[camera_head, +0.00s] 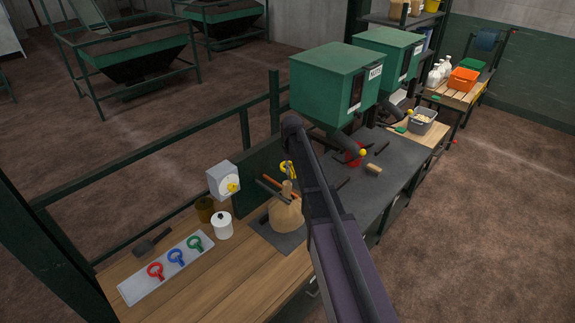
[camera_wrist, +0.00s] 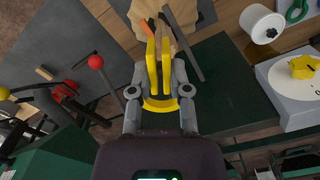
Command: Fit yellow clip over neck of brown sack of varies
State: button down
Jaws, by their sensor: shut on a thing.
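The brown sack (camera_head: 285,215) stands on a dark plate on the bench, its narrow neck (camera_head: 287,188) pointing up. In the wrist view the sack (camera_wrist: 120,18) is at the top, partly hidden by the clip. My gripper (camera_wrist: 160,88) is shut on the yellow clip (camera_wrist: 160,103), gripping its sides. The clip's two prongs point toward the neck and overlap it in the picture; I cannot tell whether the neck is between them. In the head view the yellow clip (camera_head: 289,168) shows just above the neck, and my arm hides part of the gripper.
An orange bar (camera_head: 270,188) and a dark bar flank the neck. A white tray (camera_head: 131,291) holds red, blue and green clips. A white spool (camera_head: 222,226) and a dial box (camera_head: 222,181) stand left of the sack.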

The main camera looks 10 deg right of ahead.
aim_at(290, 195)
jog(key=shift+a+f, duration=0.1)
jog(key=shift+a, duration=0.15)
jog(key=shift+f+b, duration=0.15)
jog(key=shift+b, duration=0.15)
jog(key=shift+f+b, duration=6.4)
jog(key=c, duration=0.5)
grip_release()
jog(key=o, duration=0.5)
